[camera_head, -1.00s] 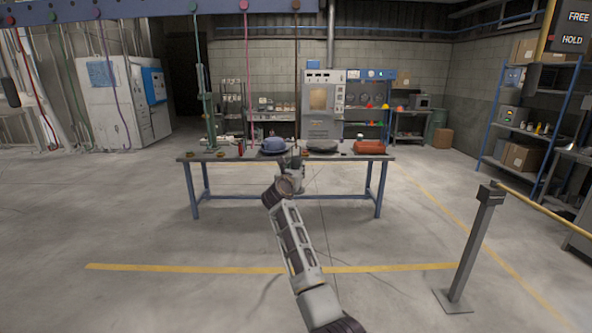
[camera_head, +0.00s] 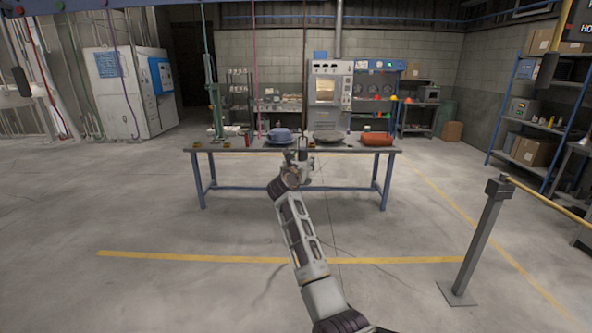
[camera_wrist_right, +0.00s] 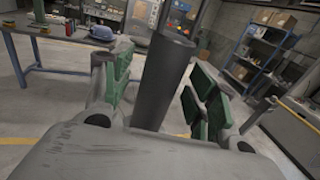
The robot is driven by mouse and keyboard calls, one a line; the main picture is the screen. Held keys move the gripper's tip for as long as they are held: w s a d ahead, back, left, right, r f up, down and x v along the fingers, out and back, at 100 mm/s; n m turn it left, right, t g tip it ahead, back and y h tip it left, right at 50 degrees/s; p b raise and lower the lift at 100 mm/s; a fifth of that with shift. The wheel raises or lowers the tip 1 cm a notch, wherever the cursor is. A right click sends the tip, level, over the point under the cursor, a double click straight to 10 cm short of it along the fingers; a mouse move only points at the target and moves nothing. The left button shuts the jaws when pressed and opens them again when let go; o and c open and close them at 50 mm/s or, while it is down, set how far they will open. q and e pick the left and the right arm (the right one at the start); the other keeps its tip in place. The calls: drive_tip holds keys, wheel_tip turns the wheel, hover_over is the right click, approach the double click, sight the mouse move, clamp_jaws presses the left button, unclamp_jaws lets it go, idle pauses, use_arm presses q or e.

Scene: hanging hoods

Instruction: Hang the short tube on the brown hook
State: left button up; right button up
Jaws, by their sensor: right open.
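My right gripper (camera_head: 299,162) is in front of the table's near edge in the head view. In the right wrist view its green-padded fingers (camera_wrist_right: 165,88) are apart. A dark grey tube (camera_wrist_right: 165,75), apparently the short tube, stands between the pads, with visible gaps beside it. Its lower end is hidden behind my gripper body. A brown cord (camera_head: 305,60) hangs from above, behind and over my right gripper. The hook at its lower end is too small to make out, and I cannot tell whether the tube is on it. My left gripper is out of view.
The blue-legged table (camera_head: 240,150) holds a blue hood-like item (camera_head: 280,135), a grey one (camera_head: 328,136) and a red one (camera_head: 377,139). Pink (camera_head: 254,60) and green (camera_head: 206,40) lines hang to the left. A barrier post (camera_head: 478,240) stands at right.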

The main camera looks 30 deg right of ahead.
drive_tip(key=v, duration=1.1)
drive_tip(key=shift+a, duration=0.15)
drive_tip(key=shift+r, duration=0.1)
idle(0.6)
